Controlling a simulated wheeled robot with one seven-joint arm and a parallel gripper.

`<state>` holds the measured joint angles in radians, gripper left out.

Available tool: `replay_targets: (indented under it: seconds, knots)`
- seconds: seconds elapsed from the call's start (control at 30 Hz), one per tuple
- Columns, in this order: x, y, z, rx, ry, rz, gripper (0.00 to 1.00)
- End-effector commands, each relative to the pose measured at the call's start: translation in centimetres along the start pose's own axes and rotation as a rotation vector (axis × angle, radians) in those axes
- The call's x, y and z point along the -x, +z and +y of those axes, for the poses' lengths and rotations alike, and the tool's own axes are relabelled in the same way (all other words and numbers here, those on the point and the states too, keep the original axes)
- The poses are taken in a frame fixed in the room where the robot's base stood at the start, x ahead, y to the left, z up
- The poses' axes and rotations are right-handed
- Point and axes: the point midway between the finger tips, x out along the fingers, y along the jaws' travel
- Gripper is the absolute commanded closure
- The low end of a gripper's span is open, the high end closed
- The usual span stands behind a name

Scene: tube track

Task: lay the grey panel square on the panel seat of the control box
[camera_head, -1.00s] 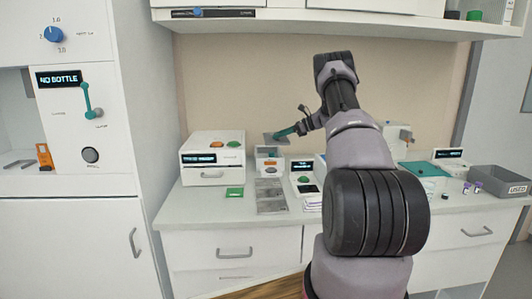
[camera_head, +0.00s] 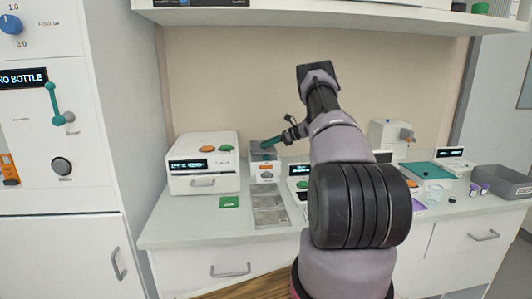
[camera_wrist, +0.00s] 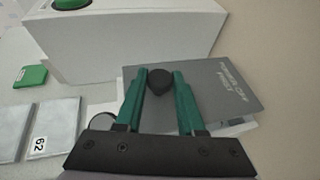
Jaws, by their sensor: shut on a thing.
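The grey panel (camera_wrist: 225,88) carries printed lettering and a black knob (camera_wrist: 160,82) in the wrist view. My gripper (camera_wrist: 160,84) has its two teal fingers shut on that knob. In the head view my gripper (camera_head: 268,143) holds the panel (camera_head: 259,152) over the top of the small white control box (camera_head: 265,168). The panel hides most of the panel seat. A pale edge (camera_wrist: 240,128) shows below the panel's near right side in the wrist view. I cannot tell whether the panel touches the seat or lies square on it.
A white machine (camera_head: 202,165) with orange and green buttons stands close at the left. A green card (camera_head: 229,202) and grey plates (camera_head: 270,210) lie on the counter in front. Another small device (camera_head: 299,178) stands at the right. A grey bin (camera_head: 500,182) is farther right.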

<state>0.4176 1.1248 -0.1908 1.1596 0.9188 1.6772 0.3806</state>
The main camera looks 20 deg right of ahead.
Motion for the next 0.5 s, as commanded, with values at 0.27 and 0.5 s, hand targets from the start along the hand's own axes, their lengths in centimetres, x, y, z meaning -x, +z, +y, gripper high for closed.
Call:
replay_targets:
  seconds: [0.27,0.5]
  knots:
    - [-1.3,-3.2,0.0,0.0,0.0,0.001,1.0]
    - [-1.4,-3.4,0.0,0.002,-0.001,0.0,1.0]
